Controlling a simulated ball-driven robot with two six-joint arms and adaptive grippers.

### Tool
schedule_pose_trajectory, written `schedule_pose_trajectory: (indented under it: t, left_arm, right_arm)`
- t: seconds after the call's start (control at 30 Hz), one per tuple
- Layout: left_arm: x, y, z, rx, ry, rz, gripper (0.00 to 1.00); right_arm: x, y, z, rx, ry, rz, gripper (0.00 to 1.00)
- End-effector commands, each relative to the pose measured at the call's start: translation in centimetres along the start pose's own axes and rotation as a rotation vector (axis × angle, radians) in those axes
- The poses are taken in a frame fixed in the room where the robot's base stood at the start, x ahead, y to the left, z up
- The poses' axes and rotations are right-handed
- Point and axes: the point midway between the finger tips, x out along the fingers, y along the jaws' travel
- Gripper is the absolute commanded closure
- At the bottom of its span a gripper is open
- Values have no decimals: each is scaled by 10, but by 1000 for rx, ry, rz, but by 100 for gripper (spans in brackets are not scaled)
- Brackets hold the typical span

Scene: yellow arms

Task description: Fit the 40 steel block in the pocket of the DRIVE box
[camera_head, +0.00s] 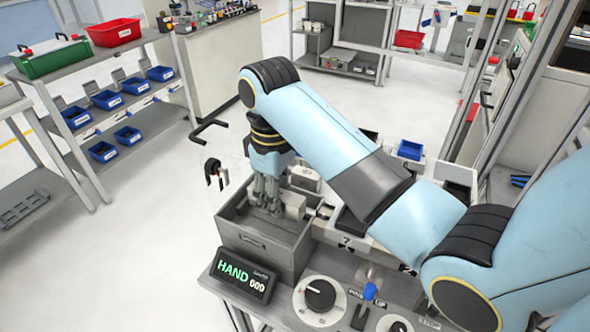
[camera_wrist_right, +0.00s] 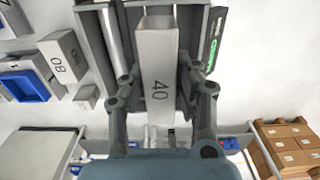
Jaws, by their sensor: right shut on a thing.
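My right gripper (camera_head: 268,206) reaches down from above into the open top of a grey box (camera_head: 245,243). It is shut on the 40 steel block (camera_wrist_right: 157,60), a pale bar marked 40, with a finger on each side in the right wrist view. In the head view a pale end of the block (camera_head: 294,204) shows beside the fingers; the rest is hidden. The label on the box front is too small to read, and I cannot see the pocket or whether the block touches it. My left gripper is not in view.
A display reading HAND 000 (camera_head: 243,277) stands in front of the box. A dial panel (camera_head: 320,296) lies to its right. A shelf with blue bins (camera_head: 107,99) stands at the left.

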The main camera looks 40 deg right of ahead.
Motion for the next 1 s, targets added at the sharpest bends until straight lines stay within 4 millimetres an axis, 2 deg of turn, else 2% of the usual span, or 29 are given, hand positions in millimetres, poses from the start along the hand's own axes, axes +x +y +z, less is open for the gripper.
schedule_pose_trajectory:
  t: [0.17,0.43,0.57,0.7,0.8,1.0]
  left_arm:
    - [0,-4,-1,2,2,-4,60]
    - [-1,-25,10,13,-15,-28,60]
    - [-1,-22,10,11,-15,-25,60]
    - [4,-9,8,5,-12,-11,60]
    - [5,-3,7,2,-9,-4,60]
    - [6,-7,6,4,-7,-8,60]
  right_arm:
    - [4,-1,-1,0,2,-2,100]
    - [30,-1,-1,0,1,-2,100]
    - [44,-1,-1,0,1,-2,100]
    - [56,-1,-1,0,2,-2,100]
    - [62,-1,-1,0,3,-1,100]
    - [65,-1,-1,0,3,-1,100]
